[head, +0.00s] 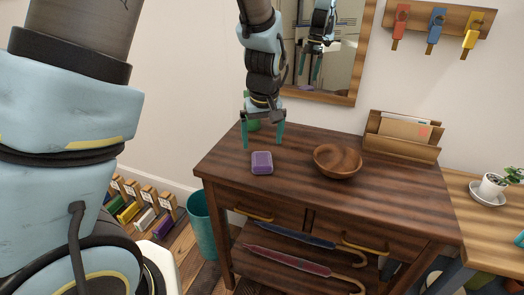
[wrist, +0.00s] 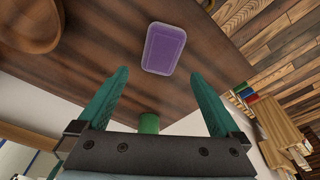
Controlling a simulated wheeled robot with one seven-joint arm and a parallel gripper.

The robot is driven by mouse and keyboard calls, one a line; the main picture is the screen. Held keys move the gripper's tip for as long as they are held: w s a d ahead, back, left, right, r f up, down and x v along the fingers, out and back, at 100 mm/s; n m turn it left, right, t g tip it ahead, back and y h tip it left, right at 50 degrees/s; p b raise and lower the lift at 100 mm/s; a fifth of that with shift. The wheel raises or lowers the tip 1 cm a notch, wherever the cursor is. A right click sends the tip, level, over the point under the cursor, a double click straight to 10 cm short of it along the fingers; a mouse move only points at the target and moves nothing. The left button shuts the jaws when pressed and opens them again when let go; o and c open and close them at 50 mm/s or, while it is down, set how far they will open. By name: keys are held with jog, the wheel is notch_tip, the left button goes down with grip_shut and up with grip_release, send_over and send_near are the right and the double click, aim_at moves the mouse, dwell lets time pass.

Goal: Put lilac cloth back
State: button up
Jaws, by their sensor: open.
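A small lilac-purple rounded rectangular item (head: 262,163), which looks like the folded lilac cloth, lies flat on the dark plank table (head: 225,170) near its left end. In the wrist view it (wrist: 163,48) lies ahead of the fingertips, apart from them. My gripper (head: 262,140) is above the back left of the table, teal fingers spread and pointing down, with nothing between them. The wrist view also shows both fingers (wrist: 157,78) apart and empty.
A wooden bowl (head: 338,163) and a letter holder (head: 402,135) stand right of the lilac item. A green object (wrist: 149,123) is near the back edge by my gripper. A floor rack (head: 145,205) holds several coloured items, one purple. A teal bin (head: 203,222) stands beside the table.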

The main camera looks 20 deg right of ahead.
aim_at(263, 162)
notch_tip(263, 162, up, 6)
jog(key=s, duration=0.1)
jog(key=s+a+f, duration=0.1)
jog(key=a, duration=1.4)
jog(key=s+a, duration=0.1)
jog(key=a, duration=1.4)
jog(key=shift+s+f+n+g, duration=0.3)
jog(key=shift+f, duration=0.05)
